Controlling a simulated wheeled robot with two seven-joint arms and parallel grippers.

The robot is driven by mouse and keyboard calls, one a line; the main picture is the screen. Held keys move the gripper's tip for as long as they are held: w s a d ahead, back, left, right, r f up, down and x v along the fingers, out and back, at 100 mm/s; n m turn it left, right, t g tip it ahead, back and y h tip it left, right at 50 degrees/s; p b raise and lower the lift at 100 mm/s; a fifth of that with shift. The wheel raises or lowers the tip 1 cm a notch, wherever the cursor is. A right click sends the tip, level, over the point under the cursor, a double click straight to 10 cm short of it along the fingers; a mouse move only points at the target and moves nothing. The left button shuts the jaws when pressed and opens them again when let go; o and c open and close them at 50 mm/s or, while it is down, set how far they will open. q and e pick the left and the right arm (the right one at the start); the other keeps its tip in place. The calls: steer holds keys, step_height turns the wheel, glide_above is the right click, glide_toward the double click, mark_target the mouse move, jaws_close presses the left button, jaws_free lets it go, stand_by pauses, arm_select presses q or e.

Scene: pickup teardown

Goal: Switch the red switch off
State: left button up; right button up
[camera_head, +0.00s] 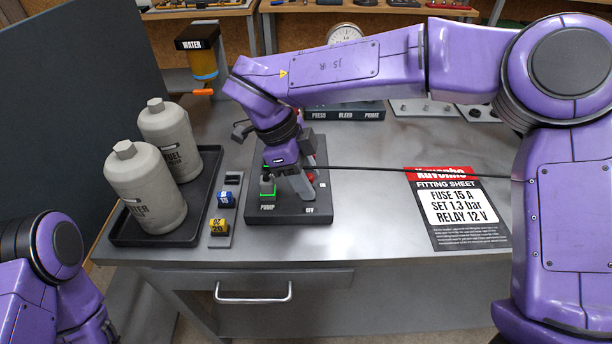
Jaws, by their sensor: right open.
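A dark switch box (288,212) lies on the grey bench, left of the middle. Its front edge carries the label PUMP at left and another small label at right, probably OFF. Parts of the red switch (311,177) show at the right side of the box, mostly hidden behind my right gripper. A green-based switch (268,188) stands at the left above the PUMP label. My right gripper (300,186) points down over the box, open, close beside the red switch. I cannot tell whether it touches it. My left arm shows at lower left; its gripper is out of the frame.
Two grey bottles (145,190) stand in a dark tray (195,200) at left. Small blue and yellow fuse blocks (217,226) sit on a strip beside the box. A fitting sheet (458,210) lies at right. A thin black rod (400,170) crosses the view.

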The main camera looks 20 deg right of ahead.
steer(key=shift+w, duration=0.1)
jaws_close()
steer(key=shift+s+a+f+t+h+b, duration=0.1)
steer(key=shift+s+f+t+h+b, duration=0.15)
steer(key=shift+t+b, duration=0.35)
steer(key=shift+s+f+t+h+b, duration=0.15)
steer(key=shift+s+t+b, duration=0.15)
steer(key=shift+t+b, duration=0.3)
steer(key=shift+s+a+m+t+b, duration=0.1)
steer(key=shift+s+m+t+b, duration=0.2)
steer(key=shift+t+b, duration=0.1)
steer(key=shift+s+r+t+h, duration=0.15)
steer(key=shift+t+h, duration=0.15)
steer(key=shift+t, duration=0.2)
jaws_free()
steer(key=shift+a, duration=0.1)
steer(key=v, duration=1)
steer(key=shift+r+p, duration=0.25)
steer(key=shift+p, duration=0.2)
